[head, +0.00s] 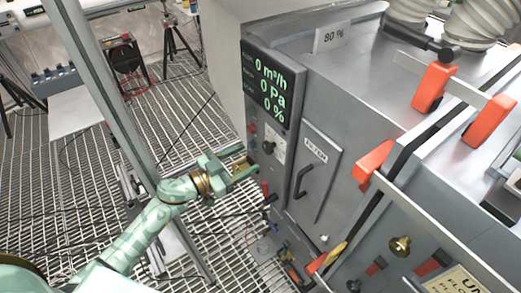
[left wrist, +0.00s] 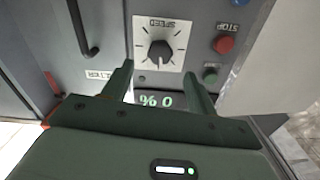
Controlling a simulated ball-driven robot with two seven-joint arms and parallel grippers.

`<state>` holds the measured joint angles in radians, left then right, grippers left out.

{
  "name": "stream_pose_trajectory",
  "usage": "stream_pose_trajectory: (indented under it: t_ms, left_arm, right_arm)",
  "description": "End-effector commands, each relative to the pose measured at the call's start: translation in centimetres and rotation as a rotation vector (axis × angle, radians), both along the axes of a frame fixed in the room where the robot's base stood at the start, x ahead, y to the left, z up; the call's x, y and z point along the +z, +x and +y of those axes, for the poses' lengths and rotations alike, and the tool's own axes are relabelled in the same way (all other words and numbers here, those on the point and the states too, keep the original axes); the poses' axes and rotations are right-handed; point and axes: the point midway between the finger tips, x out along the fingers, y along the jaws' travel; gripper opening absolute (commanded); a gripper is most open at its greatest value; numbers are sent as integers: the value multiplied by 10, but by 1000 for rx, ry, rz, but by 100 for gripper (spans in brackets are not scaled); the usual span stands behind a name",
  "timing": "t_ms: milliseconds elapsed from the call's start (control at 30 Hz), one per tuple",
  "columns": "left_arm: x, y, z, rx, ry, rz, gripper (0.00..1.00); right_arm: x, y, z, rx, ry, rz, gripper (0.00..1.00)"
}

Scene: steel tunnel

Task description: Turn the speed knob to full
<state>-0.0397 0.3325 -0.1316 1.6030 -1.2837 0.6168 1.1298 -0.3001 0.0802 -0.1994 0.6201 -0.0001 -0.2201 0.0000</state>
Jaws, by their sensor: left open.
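The speed knob (left wrist: 160,52) is black, on a white plate marked SPEED with tick marks around it. The plate appears upside down in the left wrist view, and the knob's exact pointer direction is hard to tell. In the head view the knob (head: 268,148) is on the grey cabinet front, below the display. My left gripper (head: 248,168) is open, pointing at the panel. In the left wrist view its two fingers (left wrist: 160,80) are apart, with the knob beyond their tips and nothing between them. The display (head: 270,87) reads 0 m³/h, 0 Pa and 0 %.
A red button (left wrist: 224,44) marked STOP and a green button (left wrist: 210,73) are beside the knob plate. A FILTER door (head: 315,165) with a black handle is on its other side. An 80 % card (head: 332,36) stands on the cabinet top. Cables lie on the grating floor.

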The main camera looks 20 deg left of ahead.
Motion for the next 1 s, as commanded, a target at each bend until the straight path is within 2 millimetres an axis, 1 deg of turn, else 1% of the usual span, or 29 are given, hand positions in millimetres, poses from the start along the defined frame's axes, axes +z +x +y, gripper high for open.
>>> stream_pose_trajectory:
  t_ms: [33,100,200,300,433,667,700,767,800,833,867,1000]
  left_arm:
    - [1,10,-8,-2,-3,-2,58]
    - [0,21,-17,0,-3,-2,58]
    - [0,34,-27,1,-3,0,58]
    - [-1,42,-33,0,0,0,58]
    - [-1,47,-37,0,-1,1,58]
    - [0,48,-38,0,0,1,58]
    - [0,48,-38,0,0,1,53]
    - [0,47,-37,0,0,1,36]
    - [0,47,-37,0,0,1,25]
    - [0,47,-37,0,0,1,16]
    - [0,47,-37,0,0,1,13]
    - [-1,47,-37,0,1,0,13]
  right_arm:
    - [-1,0,0,0,0,0,0]
    - [-2,0,0,0,0,0,0]
    - [-3,0,0,1,0,1,0]
    - [-4,0,0,1,0,1,0]
    - [-5,0,0,1,0,1,0]
    - [-5,0,0,1,1,1,0]
    - [-5,0,0,1,1,1,0]
    - [-5,0,0,1,1,1,0]
    - [-5,0,0,1,1,1,0]
    - [-5,0,0,1,1,1,0]
    - [-5,0,0,1,1,1,0]
    - [-5,0,0,1,1,0,0]
